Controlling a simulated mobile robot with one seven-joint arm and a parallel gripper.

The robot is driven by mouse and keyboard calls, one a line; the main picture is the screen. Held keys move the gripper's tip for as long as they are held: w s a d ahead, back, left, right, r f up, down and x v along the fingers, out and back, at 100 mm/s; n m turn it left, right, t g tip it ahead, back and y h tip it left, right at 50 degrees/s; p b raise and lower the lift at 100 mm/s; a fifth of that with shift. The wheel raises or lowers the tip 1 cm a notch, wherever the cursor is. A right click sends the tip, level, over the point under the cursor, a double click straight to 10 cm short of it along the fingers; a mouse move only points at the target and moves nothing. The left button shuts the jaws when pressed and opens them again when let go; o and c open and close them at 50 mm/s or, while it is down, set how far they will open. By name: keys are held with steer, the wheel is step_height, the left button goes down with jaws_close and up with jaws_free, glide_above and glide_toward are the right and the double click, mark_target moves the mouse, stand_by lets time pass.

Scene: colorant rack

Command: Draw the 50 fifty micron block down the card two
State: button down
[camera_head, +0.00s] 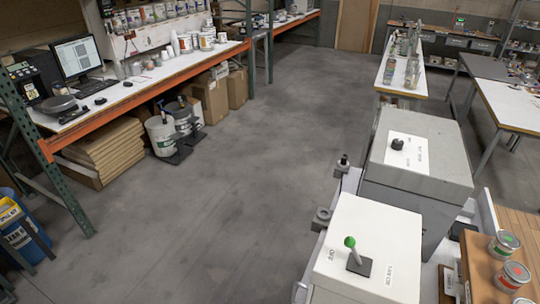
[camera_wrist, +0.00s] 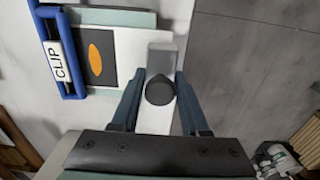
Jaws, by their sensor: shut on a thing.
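In the wrist view, my gripper (camera_wrist: 160,100) is shut on the dark round knob (camera_wrist: 160,91) of a light grey block (camera_wrist: 162,59). No micron marking is readable on the block. Left of it lies a white card (camera_wrist: 124,47) with a black panel (camera_wrist: 93,62) and an orange oval (camera_wrist: 95,58) on it. The block is by the card's right edge; I cannot tell whether it touches the card. A blue clip (camera_wrist: 73,85) labelled CLIP is at the card's left end. No card number is readable. The head view does not show my gripper, block or card.
In the head view, a white box (camera_head: 372,240) with a green-knobbed lever and a grey box (camera_head: 425,150) stand at right. Tins (camera_head: 504,244) stand on a wooden top. A bench (camera_head: 150,80) with a monitor (camera_head: 76,56) is at left. The middle floor is clear.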

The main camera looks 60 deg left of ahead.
steer(key=shift+r+p, duration=0.45)
steer(key=shift+r, duration=2.35)
steer(key=shift+w, duration=0.1)
